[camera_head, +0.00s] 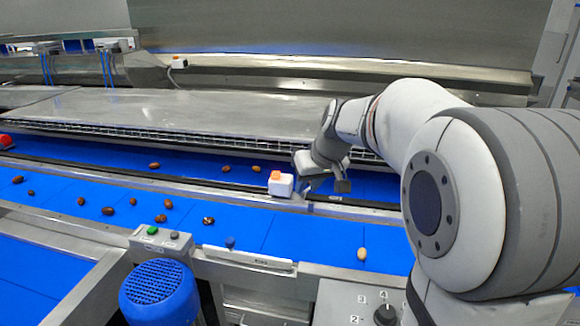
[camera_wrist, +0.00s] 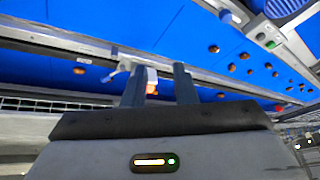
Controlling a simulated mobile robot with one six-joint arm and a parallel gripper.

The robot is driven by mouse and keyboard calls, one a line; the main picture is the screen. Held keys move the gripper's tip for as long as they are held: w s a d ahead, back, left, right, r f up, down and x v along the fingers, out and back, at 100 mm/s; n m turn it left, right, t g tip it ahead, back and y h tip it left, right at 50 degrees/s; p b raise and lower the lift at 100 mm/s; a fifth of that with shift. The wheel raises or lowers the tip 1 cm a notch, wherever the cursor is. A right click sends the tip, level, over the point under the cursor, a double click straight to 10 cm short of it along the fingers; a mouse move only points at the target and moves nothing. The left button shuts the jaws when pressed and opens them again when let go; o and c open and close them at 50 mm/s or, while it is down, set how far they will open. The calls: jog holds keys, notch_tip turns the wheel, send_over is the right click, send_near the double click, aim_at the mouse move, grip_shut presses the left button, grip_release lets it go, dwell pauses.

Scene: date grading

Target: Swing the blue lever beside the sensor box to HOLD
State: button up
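The sensor box is a small white box with an orange top (camera_head: 281,184) on the rail between the two blue belts. It also shows in the wrist view (camera_wrist: 152,82), between my fingers in the picture. In the head view the lever is hard to make out against my gripper. My gripper (camera_wrist: 160,75) is open, its two dark fingers apart with nothing seen between them up close. I cannot tell whether a finger touches the lever. No HOLD marking is readable.
Several brown dates (camera_head: 108,211) and one pale one (camera_head: 362,254) lie on the blue belts. A blue knob (camera_head: 230,242) stands at a white front plate. A green-button box (camera_head: 152,231), a blue motor (camera_head: 159,291) and a dial (camera_head: 385,315) are nearer. A steel cover (camera_head: 200,110) lies behind.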

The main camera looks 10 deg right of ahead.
jog(key=shift+n+t+y, duration=0.4)
jog(key=shift+n+t, duration=0.1)
jog(key=shift+t, duration=0.1)
jog(key=w+d+f, duration=0.1)
jog(key=w, duration=0.3)
jog(key=w+d, duration=0.2)
jog(key=w, duration=0.3)
jog(key=w+d+f, duration=0.1)
jog(key=w, duration=0.4)
jog(key=shift+d+f+b, duration=0.2)
jog(key=shift+f+b, duration=0.15)
grip_shut()
jog(key=w+d+f+t, duration=0.1)
jog(key=w+d+f, duration=0.2)
jog(key=w, duration=0.4)
jog(key=w+d+f+n+t, duration=0.1)
jog(key=w+d+f, duration=0.3)
jog(key=w, duration=0.3)
jog(key=shift+d+f+b, duration=0.15)
jog(key=shift+d+b, duration=0.3)
jog(key=shift+d, duration=0.1)
